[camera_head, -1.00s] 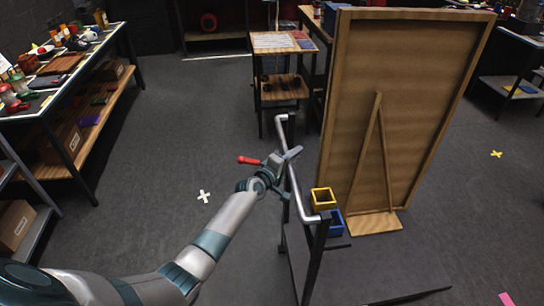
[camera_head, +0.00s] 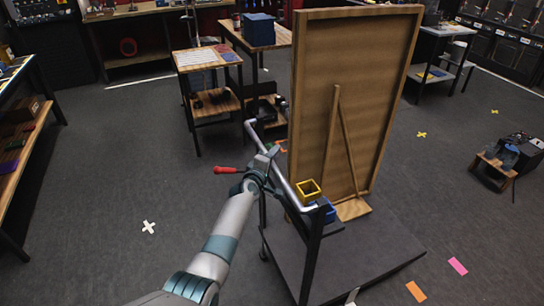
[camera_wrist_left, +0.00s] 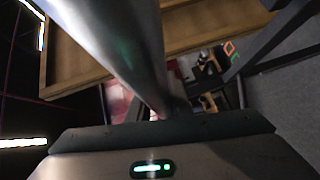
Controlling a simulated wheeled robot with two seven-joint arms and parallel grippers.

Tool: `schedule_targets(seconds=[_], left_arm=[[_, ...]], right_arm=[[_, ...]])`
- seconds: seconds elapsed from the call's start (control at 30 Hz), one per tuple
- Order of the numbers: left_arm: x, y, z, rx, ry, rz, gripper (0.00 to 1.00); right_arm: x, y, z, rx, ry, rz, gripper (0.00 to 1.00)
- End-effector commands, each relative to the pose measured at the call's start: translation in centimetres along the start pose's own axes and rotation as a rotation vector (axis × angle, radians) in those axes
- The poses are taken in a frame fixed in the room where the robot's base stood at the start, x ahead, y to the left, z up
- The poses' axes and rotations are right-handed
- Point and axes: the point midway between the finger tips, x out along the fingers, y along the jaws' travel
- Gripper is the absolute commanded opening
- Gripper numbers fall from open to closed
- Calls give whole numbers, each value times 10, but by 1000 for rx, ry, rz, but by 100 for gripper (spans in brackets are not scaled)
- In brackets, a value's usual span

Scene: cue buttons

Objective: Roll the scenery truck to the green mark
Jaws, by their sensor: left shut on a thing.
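The scenery truck is a low dark platform (camera_head: 345,265) with a metal push rail (camera_head: 286,186) along its left side. A tall wooden scenery panel (camera_head: 350,90) with a slanted brace stands upright on it. In the left wrist view the rail (camera_wrist_left: 115,45) runs up from the jaws. No green floor mark shows in the head view. My right gripper is out of view.
A yellow open box (camera_head: 308,190) and a blue one (camera_head: 325,209) sit by the rail. Floor marks include a white cross (camera_head: 148,227), pink tape (camera_head: 457,266) and orange tape (camera_head: 416,291). A small table (camera_head: 205,62) stands beyond the truck.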

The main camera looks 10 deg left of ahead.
Motion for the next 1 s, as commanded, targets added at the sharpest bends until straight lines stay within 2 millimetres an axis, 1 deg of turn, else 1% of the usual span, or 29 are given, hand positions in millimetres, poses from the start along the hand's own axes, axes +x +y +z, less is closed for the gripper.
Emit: schedule_targets(seconds=[0.03,0.07,0.1,0.13,0.47,0.67,0.83,1.0], left_arm=[[-1,-2,-2,0,2,-2,0],[-1,-2,-2,0,2,-2,21],[-1,-2,-2,0,2,-2,31],[-1,-2,-2,0,2,-2,37],[-1,-1,-1,-1,1,-1,37],[-6,0,0,-3,0,1,37],[-20,0,0,-3,-1,1,37],[-40,-1,0,-3,1,0,37]], right_arm=[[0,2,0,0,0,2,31],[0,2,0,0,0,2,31],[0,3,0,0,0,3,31],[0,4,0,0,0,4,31],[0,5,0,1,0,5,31],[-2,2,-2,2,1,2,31],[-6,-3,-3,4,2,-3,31],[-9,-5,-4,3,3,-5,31]])
